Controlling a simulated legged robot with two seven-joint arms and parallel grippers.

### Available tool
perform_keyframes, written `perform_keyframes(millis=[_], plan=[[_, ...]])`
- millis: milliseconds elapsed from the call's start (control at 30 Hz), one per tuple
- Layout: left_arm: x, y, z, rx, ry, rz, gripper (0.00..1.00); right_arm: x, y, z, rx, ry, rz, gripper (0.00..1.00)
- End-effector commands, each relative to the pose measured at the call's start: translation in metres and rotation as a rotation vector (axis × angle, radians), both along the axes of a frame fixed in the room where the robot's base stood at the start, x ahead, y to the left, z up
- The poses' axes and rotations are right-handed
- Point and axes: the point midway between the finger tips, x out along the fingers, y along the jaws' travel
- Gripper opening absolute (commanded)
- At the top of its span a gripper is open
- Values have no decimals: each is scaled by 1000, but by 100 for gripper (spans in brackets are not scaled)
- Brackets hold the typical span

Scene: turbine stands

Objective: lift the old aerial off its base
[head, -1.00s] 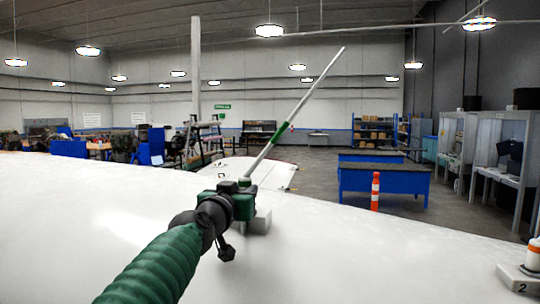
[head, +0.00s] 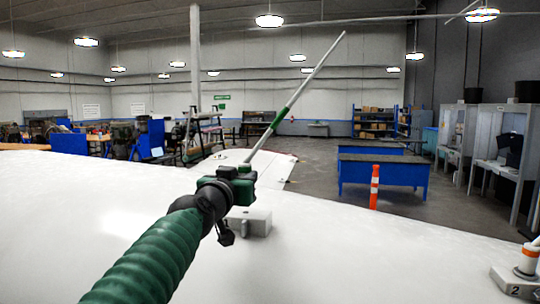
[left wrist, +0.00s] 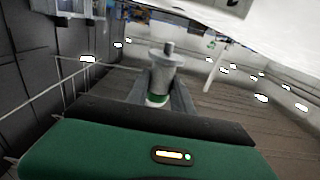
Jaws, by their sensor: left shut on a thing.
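The old aerial (head: 304,81) is a thin pale rod with a green band, leaning up to the right in the head view. My left gripper (head: 240,184) is shut on its lower end. In the left wrist view, the aerial's grey stepped foot (left wrist: 164,66) sits between the fingers with its end peg bare. The base (head: 254,221) is a light grey block on the white curved surface, just below and right of the gripper. The aerial appears clear of the base. My right gripper is not in view.
The white curved surface (head: 110,215) fills the foreground. Another grey base marked 2 (head: 510,282) stands at the right edge, with an orange-and-white piece (head: 527,260) on it. Beyond are blue workbenches (head: 382,178) and an orange post (head: 374,187). Air around the aerial looks free.

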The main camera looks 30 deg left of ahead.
Motion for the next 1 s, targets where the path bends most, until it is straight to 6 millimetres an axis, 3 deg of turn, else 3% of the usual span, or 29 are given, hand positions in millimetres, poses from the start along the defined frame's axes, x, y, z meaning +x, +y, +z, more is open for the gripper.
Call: perform_keyframes(millis=[267, 1000], plan=[[-2, -1, 0, 0, -1, 0, 0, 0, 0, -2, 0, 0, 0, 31], [-70, -16, 0, 0, -2, 1, 0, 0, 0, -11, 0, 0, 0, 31]])
